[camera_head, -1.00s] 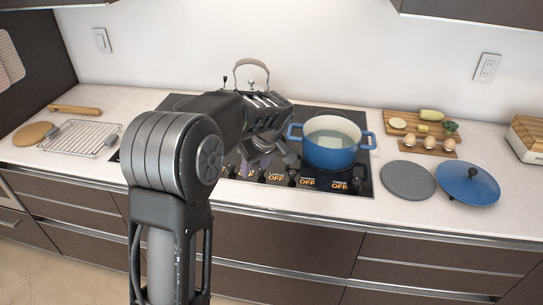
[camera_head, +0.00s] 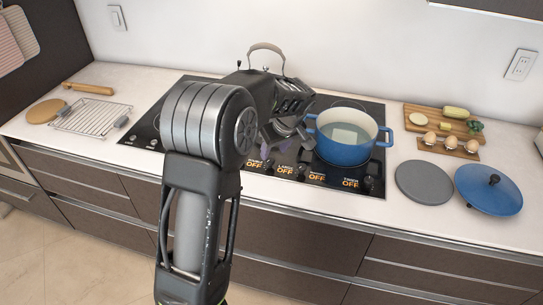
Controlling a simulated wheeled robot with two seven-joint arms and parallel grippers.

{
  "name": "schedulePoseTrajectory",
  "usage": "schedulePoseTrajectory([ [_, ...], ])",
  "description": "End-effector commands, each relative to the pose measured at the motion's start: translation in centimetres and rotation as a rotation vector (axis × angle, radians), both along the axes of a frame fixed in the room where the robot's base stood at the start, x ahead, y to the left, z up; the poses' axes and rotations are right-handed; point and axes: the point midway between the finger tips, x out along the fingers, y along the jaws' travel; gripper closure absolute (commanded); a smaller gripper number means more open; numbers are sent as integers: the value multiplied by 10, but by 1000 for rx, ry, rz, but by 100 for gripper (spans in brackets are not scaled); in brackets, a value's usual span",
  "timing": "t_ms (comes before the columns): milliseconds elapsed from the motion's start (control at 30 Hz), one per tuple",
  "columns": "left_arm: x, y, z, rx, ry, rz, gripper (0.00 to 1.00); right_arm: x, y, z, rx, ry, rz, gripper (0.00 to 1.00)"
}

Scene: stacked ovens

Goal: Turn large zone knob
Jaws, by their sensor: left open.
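The black cooktop (camera_head: 372,178) is set in the white counter. A row of small dark knobs runs along its front edge, with orange OFF labels; one label (camera_head: 285,175) seems to read LARGE. The large zone knob (camera_head: 284,168) is small and dark there, close to my gripper. My left arm comes up from the bottom, and my left gripper (camera_head: 289,141) is open over the front middle of the cooktop, just above the knobs. Its fingertips partly hide this area, and I cannot tell whether they touch a knob. My right gripper is not in view.
A blue pot (camera_head: 345,153) stands on the cooktop right beside my gripper. A kettle (camera_head: 267,53) is behind my arm. A blue lid (camera_head: 489,192), a grey round mat (camera_head: 424,183) and a food board (camera_head: 443,124) lie to the right; a wire rack (camera_head: 92,117) lies left.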

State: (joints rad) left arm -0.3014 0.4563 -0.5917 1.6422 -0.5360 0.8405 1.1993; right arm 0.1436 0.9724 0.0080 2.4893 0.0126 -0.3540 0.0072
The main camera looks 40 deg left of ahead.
Motion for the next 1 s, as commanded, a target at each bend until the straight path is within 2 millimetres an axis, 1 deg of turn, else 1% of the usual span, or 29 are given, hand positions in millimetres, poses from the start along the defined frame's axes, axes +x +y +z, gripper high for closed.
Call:
schedulePoseTrajectory([
  [33, 0, 3, -6, 1, 5, 1, 53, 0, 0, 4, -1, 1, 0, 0],
  [200, 5, 13, -31, 0, 4, 2, 53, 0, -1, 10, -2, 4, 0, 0],
  [333, 8, 17, -45, -1, 3, 1, 53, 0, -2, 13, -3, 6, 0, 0],
  [433, 9, 18, -49, -1, 0, 0, 53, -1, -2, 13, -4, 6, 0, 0],
  [667, 9, 18, -50, -1, 0, 0, 53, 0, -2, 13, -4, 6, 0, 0],
  [767, 9, 18, -50, -1, 0, 0, 59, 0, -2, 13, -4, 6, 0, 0],
  [1000, 9, 18, -50, -1, 0, 0, 79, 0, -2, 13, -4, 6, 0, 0],
])
